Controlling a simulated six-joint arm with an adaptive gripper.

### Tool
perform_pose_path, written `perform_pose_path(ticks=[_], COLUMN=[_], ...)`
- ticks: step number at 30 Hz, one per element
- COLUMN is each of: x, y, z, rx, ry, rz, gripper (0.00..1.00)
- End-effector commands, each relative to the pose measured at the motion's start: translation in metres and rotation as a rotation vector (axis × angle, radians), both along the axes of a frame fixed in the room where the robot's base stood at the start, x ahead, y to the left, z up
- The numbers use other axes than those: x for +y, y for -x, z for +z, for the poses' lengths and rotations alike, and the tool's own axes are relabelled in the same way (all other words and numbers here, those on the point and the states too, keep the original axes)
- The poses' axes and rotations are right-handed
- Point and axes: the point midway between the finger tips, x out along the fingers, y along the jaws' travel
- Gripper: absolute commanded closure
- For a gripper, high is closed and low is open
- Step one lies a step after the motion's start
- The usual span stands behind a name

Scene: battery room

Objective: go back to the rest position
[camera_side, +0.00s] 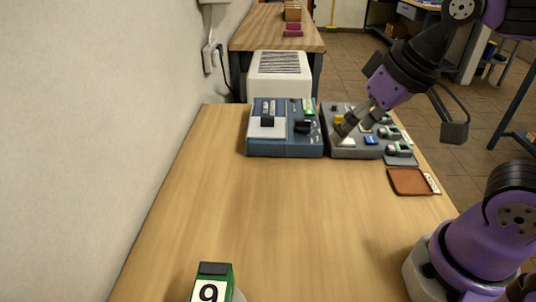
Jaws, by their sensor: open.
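My gripper (358,121) is over the grey control panel (342,153) at the back right of the wooden table. It points down and to the left, close to a yellow knob (339,119) and a white key (345,142). Its fingers are open with nothing seen between them. I cannot tell whether a fingertip touches the panel. A blue button (371,140) sits just right of the fingers. Part of the panel is hidden behind my gripper.
A blue panel (285,149) with a black lever stands left of the grey one. A brown tray (405,182) lies at the right edge. A green block marked 9 (214,287) is at the front. The wall borders the left. The table's middle is clear.

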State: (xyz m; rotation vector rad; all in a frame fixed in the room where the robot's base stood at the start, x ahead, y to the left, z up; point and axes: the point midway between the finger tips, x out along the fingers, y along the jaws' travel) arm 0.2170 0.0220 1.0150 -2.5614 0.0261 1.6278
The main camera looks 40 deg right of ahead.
Motion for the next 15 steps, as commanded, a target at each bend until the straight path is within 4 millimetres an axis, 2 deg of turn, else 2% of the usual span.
perform_pose_path(ticks=[1,4,15], x=[-0.01,-0.02,-0.022], y=[0.006,0.013,0.014], z=[-0.005,-0.011,-0.013], rx=[-0.025,-0.05,-0.054], ry=[0.029,0.07,0.084], rz=[0.017,0.054,0.07], gripper=[0.19,0.19,0.19])
